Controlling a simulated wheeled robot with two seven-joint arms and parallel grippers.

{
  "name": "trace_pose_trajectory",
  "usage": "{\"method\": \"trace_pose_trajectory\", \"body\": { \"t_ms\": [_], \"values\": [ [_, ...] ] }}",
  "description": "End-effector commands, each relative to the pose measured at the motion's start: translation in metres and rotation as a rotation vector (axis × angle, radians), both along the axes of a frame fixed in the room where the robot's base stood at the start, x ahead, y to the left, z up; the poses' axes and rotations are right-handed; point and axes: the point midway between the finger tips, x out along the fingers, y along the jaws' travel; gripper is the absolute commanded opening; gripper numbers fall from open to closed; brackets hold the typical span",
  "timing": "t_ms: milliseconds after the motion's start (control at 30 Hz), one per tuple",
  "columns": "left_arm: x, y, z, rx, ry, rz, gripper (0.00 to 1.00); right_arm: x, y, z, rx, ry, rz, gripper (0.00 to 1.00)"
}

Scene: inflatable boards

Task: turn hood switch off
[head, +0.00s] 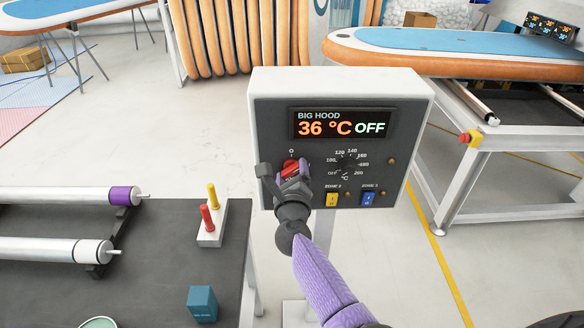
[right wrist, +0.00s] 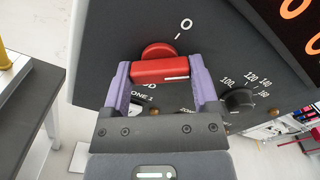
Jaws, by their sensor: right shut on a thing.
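The hood control box (head: 410,90) stands in the middle of the head view. Its display (head: 341,124) reads "BIG HOOD 36 °C OFF". The red hood switch (head: 291,169) is on the left of the panel, below a "0" mark, and is partly hidden by my gripper. My right gripper (head: 290,180) is at the switch. In the right wrist view, its purple fingers are on both sides of the red switch handle (right wrist: 165,71), shut on it. The white line on the handle lies roughly sideways in that view. My left gripper is not in view.
A dial (head: 346,164), a yellow zone switch (head: 332,199) and a blue zone switch (head: 368,199) sit right of the gripper. A dark table (head: 160,265) with rollers is at the left. An orange-edged board (head: 450,66) lies on a frame at the right.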

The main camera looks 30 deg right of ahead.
Motion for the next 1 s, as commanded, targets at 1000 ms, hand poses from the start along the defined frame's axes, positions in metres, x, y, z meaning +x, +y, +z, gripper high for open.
{"method": "trace_pose_trajectory", "body": {
  "t_ms": [1000],
  "values": [
    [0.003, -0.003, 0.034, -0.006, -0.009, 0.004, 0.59, 0.000, 0.001, -0.001, -0.736, 0.359, 0.003, 0.18]
  ]
}}
